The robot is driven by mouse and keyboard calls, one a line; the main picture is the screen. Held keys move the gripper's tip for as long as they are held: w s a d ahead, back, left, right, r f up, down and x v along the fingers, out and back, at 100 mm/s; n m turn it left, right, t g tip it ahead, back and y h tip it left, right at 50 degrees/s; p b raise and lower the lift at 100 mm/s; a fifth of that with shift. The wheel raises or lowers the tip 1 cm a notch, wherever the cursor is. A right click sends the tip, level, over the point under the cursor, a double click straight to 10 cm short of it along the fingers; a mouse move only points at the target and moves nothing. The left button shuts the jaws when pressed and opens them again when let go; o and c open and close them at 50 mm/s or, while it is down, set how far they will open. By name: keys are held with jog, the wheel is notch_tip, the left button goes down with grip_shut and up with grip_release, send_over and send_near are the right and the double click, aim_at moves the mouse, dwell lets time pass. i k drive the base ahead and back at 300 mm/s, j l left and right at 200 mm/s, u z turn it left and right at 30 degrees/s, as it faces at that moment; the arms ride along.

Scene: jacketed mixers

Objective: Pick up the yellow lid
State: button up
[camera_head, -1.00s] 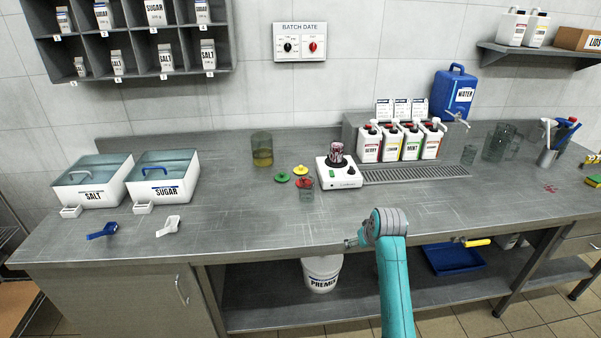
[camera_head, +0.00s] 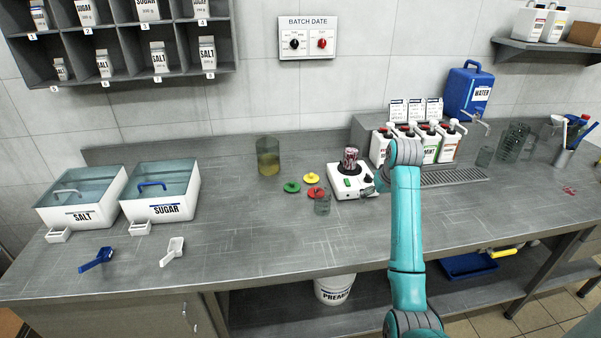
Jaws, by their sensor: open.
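The yellow lid (camera_head: 311,177) lies flat on the grey counter in the head view, a small disc with a knob. It is behind the red lid (camera_head: 313,190) and to the right of the green lid (camera_head: 291,187). My gripper (camera_head: 369,189) is small in the picture, at the end of my teal arm, at the right front of the white mixer base. It is open and empty, well to the right of the yellow lid and not touching it. Its fingers are hard to make out.
A jar of yellowish liquid (camera_head: 268,158) stands behind left.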

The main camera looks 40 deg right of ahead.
aim_at(311, 178)
jog(key=i, duration=1)
